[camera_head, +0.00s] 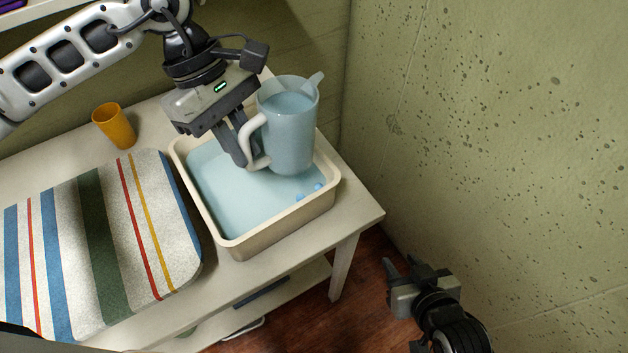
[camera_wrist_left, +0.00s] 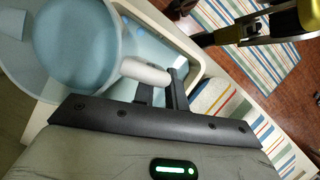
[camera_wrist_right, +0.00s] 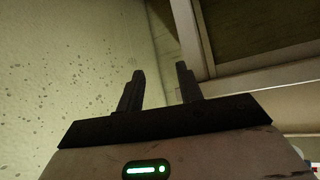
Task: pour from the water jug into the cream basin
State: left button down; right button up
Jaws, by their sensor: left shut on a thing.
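The translucent blue water jug (camera_head: 290,135) holds water and is close to upright, above the back right part of the cream basin (camera_head: 285,226). My left gripper (camera_head: 246,160) is shut on the jug's pale handle. In the left wrist view the jug (camera_wrist_left: 78,45) fills the upper left, with water inside, and its handle runs to my left fingers (camera_wrist_left: 162,92). The basin holds pale blue water, with a few brighter blue drops near its right side. My right gripper (camera_head: 402,266) is open and empty, low beside the table; its spread fingers (camera_wrist_right: 158,88) show in the right wrist view.
The basin stands on a cream table (camera_head: 357,212) near its right end. A striped cloth-covered cushion (camera_head: 95,245) lies left of the basin. An orange cup (camera_head: 115,126) stands at the back left. A speckled green wall (camera_head: 500,130) rises on the right.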

aim_at(273, 158)
pick_arm(q)
jog(key=s+d+r+n+t, duration=0.1)
jog(key=s+d+n+t, duration=0.1)
jog(key=n, duration=0.5)
jog(key=s+d+r+n+t, duration=0.1)
jog(key=s+d+n, duration=0.1)
jog(key=d+n, duration=0.3)
jog(key=s+d+n+t+b, duration=0.1)
jog(key=s+d+n+t, duration=0.1)
jog(key=n, duration=0.7)
jog(key=shift+s+d+r+n+t, duration=0.15)
jog(key=shift+d+r+n+t, duration=0.2)
jog(key=shift+d, duration=0.5)
pick_arm(e)
jog(key=shift+w+a+f, duration=0.2)
pick_arm(q)
jog(key=shift+r, duration=0.2)
pick_arm(e)
jog(key=shift+f, duration=0.1)
pick_arm(q)
jog(key=shift+r+n+g+h+b, duration=0.25)
jog(key=shift+r+g+h+b, duration=0.2)
jog(key=shift+r+h+b, duration=0.45)
pick_arm(e)
jog(key=shift+s+d+f, duration=0.1)
jog(key=shift+s+f, duration=0.05)
jog(key=shift+f, duration=0.4)
